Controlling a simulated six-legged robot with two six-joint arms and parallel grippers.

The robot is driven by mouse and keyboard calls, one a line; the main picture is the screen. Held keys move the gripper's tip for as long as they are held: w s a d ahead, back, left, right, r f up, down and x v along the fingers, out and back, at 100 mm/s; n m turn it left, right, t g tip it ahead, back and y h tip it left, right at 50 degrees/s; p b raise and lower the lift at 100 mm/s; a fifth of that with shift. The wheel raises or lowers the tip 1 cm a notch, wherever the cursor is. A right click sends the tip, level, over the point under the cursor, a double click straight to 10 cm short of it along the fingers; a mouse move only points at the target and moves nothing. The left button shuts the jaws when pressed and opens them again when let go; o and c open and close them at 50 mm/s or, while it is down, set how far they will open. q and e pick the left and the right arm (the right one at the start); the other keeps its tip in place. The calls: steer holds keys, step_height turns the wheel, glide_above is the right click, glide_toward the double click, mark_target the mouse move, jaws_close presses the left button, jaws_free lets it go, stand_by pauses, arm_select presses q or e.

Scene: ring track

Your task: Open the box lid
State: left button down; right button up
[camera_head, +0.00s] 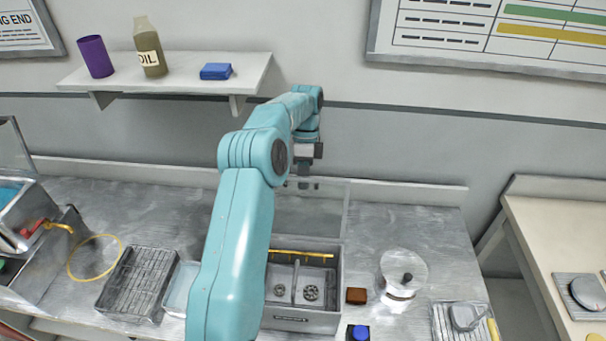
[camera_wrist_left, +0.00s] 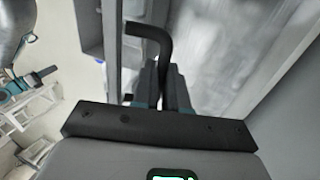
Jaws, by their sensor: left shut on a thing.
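The grey box (camera_head: 336,300) stands on the bench, its inside partly in view with a divider and round drains. Its clear lid (camera_head: 335,210) stands raised at the back edge, behind the box. My left gripper (camera_head: 304,184) is at the top of the raised lid, its arm reaching over the box and hiding the left part of it. In the left wrist view the gripper (camera_wrist_left: 162,88) is shut on a dark bent handle (camera_wrist_left: 150,35). My right gripper is in neither view.
A dark rack (camera_head: 138,284) lies left of the box. A brown block (camera_head: 356,296), a blue-topped item (camera_head: 359,333) and a round clear-topped container (camera_head: 403,272) stand to its right. A wall shelf (camera_head: 180,72) with several items hangs at upper left.

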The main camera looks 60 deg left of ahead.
arm_select(q)
steer(key=shift+w+f, duration=0.15)
steer(key=shift+f, duration=0.45)
steer(key=shift+a, duration=0.15)
steer(key=c, duration=1.5)
jaws_free()
steer(key=o, duration=0.3)
steer(key=shift+w+a+f, duration=0.25)
steer(key=shift+o, duration=0.2)
steer(key=shift+w+a+r, duration=0.1)
steer(key=shift+w+r, duration=0.05)
steer(key=shift+r, duration=0.1)
